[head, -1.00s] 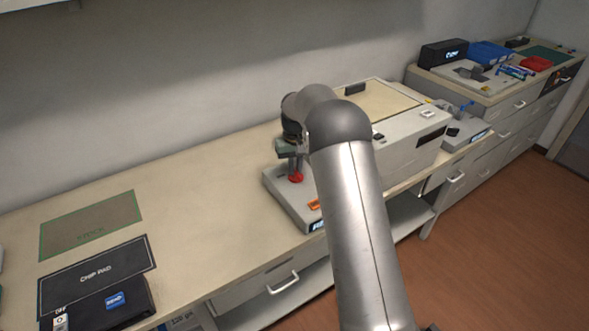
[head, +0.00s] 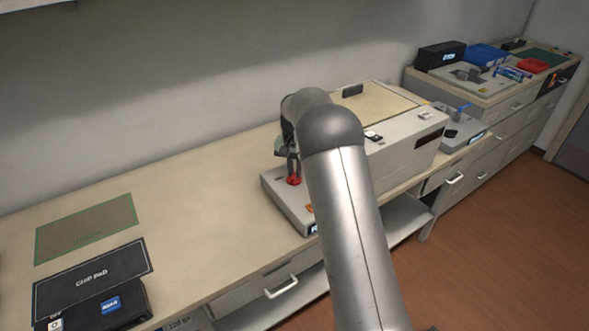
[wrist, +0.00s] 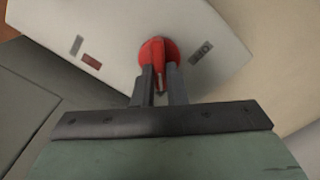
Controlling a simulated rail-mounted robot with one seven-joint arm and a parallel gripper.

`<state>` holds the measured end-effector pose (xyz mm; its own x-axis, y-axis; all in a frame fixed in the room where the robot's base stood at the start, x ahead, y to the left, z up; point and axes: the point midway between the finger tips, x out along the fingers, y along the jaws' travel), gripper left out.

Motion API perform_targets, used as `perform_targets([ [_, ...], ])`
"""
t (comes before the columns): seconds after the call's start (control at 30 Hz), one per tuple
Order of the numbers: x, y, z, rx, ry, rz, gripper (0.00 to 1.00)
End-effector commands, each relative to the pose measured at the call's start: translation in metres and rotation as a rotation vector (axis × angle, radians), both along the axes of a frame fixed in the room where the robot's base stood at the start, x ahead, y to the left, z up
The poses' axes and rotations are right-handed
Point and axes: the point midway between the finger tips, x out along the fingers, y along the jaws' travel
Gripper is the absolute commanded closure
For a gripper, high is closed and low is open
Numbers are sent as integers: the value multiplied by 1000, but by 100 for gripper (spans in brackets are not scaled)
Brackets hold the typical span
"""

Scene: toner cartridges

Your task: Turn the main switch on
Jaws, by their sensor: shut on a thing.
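The main switch is a red round knob with a raised grip bar (wrist: 158,52), on top of a pale grey box (wrist: 120,25). In the head view the red knob (head: 293,181) shows just below my gripper (head: 291,170), at the left of my arm. My gripper (wrist: 159,85) points at the knob from above, and its two dark fingers are shut on the knob's bar, one on each side. A small red-brown mark (wrist: 91,61) and a grey mark (wrist: 76,45) lie left of the knob. A dark label (wrist: 200,52) lies right of it. My arm hides part of the box in the head view.
A large pale machine (head: 410,145) stands right behind the switch box. A black chip pad (head: 90,280) and a green-edged mat (head: 85,228) lie on the bench at left. The bench (head: 200,205) between them and the box is clear.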

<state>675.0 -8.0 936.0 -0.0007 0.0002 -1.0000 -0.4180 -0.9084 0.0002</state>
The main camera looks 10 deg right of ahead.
Motion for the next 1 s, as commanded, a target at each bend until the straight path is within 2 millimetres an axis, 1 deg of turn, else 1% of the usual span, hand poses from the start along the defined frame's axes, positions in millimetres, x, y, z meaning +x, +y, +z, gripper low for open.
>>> perform_targets([
  [0.27,1,0,2,0,-4,-1,100],
  [0.3,1,0,2,0,-4,-1,86],
  [0.37,1,0,2,1,-4,-1,69],
  [0.4,1,0,1,1,-4,-1,66],
  [0.67,0,0,1,0,-2,0,66],
  [0.77,1,0,7,0,-2,0,66],
  [0.87,1,0,20,0,-4,0,66],
  [0.97,1,0,41,0,-5,1,66],
  [1.0,1,0,51,-1,-6,1,66],
])
